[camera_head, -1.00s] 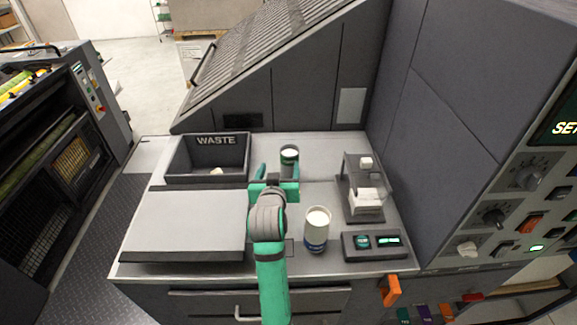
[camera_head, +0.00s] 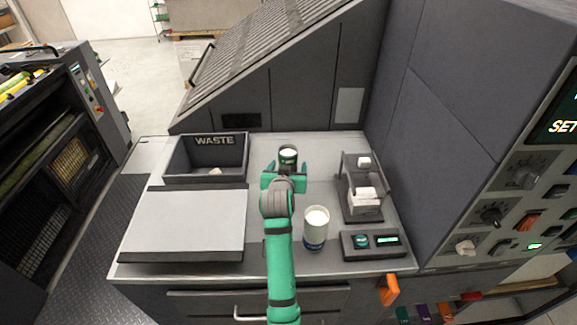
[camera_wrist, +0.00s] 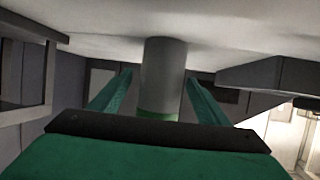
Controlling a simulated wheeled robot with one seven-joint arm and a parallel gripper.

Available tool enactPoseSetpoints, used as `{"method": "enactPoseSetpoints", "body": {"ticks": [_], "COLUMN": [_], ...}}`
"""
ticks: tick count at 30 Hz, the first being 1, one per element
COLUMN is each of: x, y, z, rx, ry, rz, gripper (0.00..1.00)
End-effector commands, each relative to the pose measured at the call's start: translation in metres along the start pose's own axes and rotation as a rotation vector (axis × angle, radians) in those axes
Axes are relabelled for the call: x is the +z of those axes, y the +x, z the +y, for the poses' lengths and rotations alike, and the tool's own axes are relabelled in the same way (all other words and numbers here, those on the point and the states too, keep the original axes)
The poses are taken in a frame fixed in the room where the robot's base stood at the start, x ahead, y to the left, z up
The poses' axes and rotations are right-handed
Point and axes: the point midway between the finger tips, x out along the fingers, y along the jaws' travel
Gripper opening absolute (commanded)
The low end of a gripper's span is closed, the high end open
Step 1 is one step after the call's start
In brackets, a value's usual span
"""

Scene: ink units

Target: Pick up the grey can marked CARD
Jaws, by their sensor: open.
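A grey can (camera_head: 288,158) with a green band and a whitish top stands upright on the worktop, right of the waste bin. No marking on it is legible. My gripper (camera_head: 286,172) is open just in front of it, low over the worktop. In the wrist view, which looks upside down, the grey can (camera_wrist: 164,75) stands between the two green fingers (camera_wrist: 158,88), with a gap on each side. The green band shows near the gripper's palm. A second can (camera_head: 315,230), white with a blue band, stands nearer, right of my arm.
The WASTE bin (camera_head: 205,176) with a pale scrap inside is at the left. A raised flat plate (camera_head: 185,222) lies before it. A small card stand (camera_head: 362,207) and a button box (camera_head: 372,242) are at the right. A sloped grey machine housing rises behind.

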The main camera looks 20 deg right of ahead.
Motion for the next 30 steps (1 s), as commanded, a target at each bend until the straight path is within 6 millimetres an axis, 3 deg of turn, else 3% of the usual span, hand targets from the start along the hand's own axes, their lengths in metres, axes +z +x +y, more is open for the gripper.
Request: {"method": "enactPoseSetpoints", "body": {"ticks": [4,10,11,20,30], "x": [0.0,0.0,0.0,-0.004,-0.057], "y": [0.0,-0.001,-0.001,-0.002,-0.023], "z": [-0.001,0.0,0.0,0.001,0.0], "rx": [-0.001,-0.001,0.0,0.001,0.0], "ry": [0.0,0.0,0.0,0.001,0.001], "rz": [0.001,0.001,0.001,0.003,0.006], "gripper": [0.7,0.24,0.22,0.22,0.22]}}
